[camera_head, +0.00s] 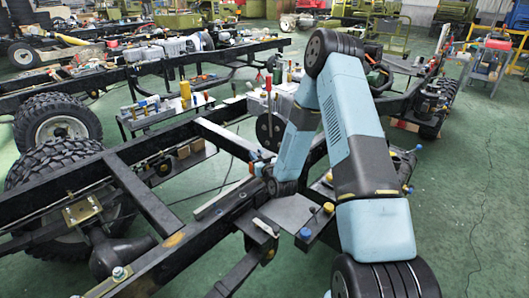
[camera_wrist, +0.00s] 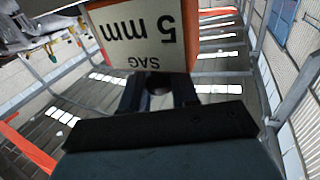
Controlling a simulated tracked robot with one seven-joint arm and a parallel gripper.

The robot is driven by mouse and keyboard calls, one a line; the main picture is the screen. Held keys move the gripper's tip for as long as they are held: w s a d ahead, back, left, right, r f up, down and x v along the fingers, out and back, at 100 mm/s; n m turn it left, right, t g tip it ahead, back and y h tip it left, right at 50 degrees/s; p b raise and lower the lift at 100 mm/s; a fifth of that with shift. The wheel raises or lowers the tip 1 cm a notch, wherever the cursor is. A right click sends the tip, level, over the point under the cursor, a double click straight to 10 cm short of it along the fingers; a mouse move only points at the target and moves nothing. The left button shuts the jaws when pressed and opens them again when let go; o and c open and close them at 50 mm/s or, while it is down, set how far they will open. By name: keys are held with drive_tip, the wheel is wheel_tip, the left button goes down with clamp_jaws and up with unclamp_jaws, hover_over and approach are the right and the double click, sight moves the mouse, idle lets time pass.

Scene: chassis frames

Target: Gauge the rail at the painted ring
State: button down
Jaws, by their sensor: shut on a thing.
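A white block (camera_wrist: 140,38) with orange edges fills the top middle of the wrist view. It reads "5 mm" and "SAG" upside down. My gripper (camera_wrist: 160,88) is shut on this block. In the head view my gripper (camera_head: 258,168) is small and partly hidden by my wrist, close to the black chassis rail (camera_head: 205,228), with a bit of orange beside it. I cannot tell whether the block touches the rail. An orange-yellow oval mark (camera_head: 173,240) shows on the rail's top, to the left of and nearer than my gripper; it may be the painted ring.
A grey bar (camera_head: 222,200) lies along the frame near my gripper. A plate with a yellow knob (camera_head: 328,208) and a blue knob (camera_head: 305,233) is near my arm. A tool table (camera_head: 165,112) stands behind. Big tyres (camera_head: 58,122) are at left. Green floor (camera_head: 460,200) is open at right.

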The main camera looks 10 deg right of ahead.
drive_tip(key=c, duration=0.9)
unclamp_jaws()
drive_tip(key=v, duration=1.3)
drive_tip(key=shift+s+f, duration=0.1)
drive_tip(key=shift+s, duration=0.3)
